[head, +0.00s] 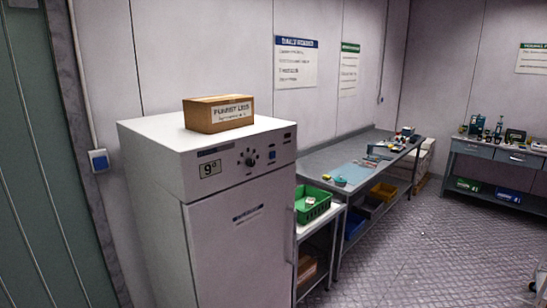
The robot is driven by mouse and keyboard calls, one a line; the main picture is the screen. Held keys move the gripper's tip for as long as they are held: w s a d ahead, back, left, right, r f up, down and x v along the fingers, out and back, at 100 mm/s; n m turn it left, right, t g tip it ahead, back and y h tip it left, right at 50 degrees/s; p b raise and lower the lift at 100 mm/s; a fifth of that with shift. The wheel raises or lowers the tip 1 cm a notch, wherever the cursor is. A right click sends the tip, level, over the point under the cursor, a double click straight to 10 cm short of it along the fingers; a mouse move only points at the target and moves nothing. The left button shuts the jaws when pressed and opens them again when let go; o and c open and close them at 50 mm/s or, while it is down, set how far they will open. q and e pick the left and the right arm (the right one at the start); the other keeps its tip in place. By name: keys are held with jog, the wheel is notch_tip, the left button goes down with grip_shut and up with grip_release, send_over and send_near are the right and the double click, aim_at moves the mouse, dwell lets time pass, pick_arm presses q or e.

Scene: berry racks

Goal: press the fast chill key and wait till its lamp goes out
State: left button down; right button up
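A white upright fridge (240,240) stands in the left middle of the head view, its door closed. Its top front panel carries a "9°" label (210,169), a dark round dial (250,158) with marks around it, and a small blue square (272,155) to the right of the dial. A small dark piece (287,137) sits above and right of the blue square. Which of these is the fast chill key cannot be read, and no lit lamp can be made out. Neither of my grippers is in view.
A cardboard box (218,114) sits on the fridge. Right of it stand a white cart with a green basket (312,204) and a long grey workbench (346,160). Another bench (500,158) is at far right. The patterned floor (420,255) in front is clear.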

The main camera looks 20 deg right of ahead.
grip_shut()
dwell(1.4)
